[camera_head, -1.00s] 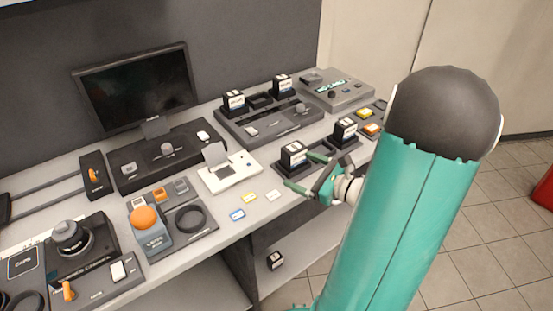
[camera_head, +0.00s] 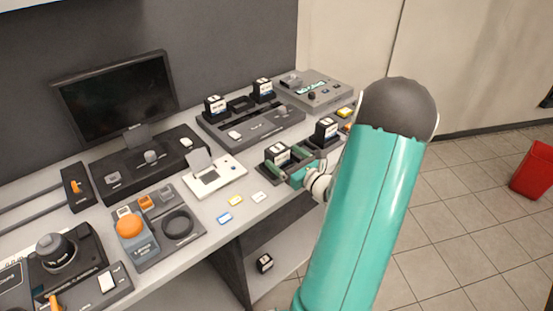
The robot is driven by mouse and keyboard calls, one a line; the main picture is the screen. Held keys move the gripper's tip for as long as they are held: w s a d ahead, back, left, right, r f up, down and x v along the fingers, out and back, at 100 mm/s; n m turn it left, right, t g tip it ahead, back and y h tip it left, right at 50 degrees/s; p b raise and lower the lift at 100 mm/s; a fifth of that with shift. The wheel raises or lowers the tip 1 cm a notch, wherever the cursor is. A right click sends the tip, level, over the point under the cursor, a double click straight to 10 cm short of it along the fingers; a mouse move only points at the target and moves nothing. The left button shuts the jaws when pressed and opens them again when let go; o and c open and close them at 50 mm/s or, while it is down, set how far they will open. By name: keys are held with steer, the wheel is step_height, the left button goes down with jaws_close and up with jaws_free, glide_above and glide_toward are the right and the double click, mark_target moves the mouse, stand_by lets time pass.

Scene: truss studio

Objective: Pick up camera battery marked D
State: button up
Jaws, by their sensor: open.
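Several black camera batteries with white labels are in view, and their letters are too small to read. One battery (camera_head: 278,152) stands in a dark tray at the front of the bench, with my gripper (camera_head: 284,160) at it. The green fingers are open and appear to lie on either side of this battery; contact cannot be told. A second battery (camera_head: 326,130) stands just to the right. Two more stand on the charger behind, at left (camera_head: 215,107) and right (camera_head: 262,90). Another battery (camera_head: 265,263) sits on the lower shelf.
A white label printer (camera_head: 214,176) and small coloured cards (camera_head: 235,200) lie left of my gripper. A monitor (camera_head: 118,95) stands at the back left. A control panel with an orange knob (camera_head: 130,226) is at the front. A red bin (camera_head: 535,170) stands on the floor at right.

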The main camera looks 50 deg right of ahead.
mark_target(273, 149)
steer(key=shift+w+d+f, duration=0.1)
steer(key=shift+w+d, duration=0.05)
steer(key=shift+w, duration=1.35)
steer(key=shift+w+d+f, duration=0.1)
steer(key=shift+w, duration=1.4)
steer(key=shift+c, duration=0.4)
steer(key=c, duration=1.4)
steer(key=shift+r, duration=0.2)
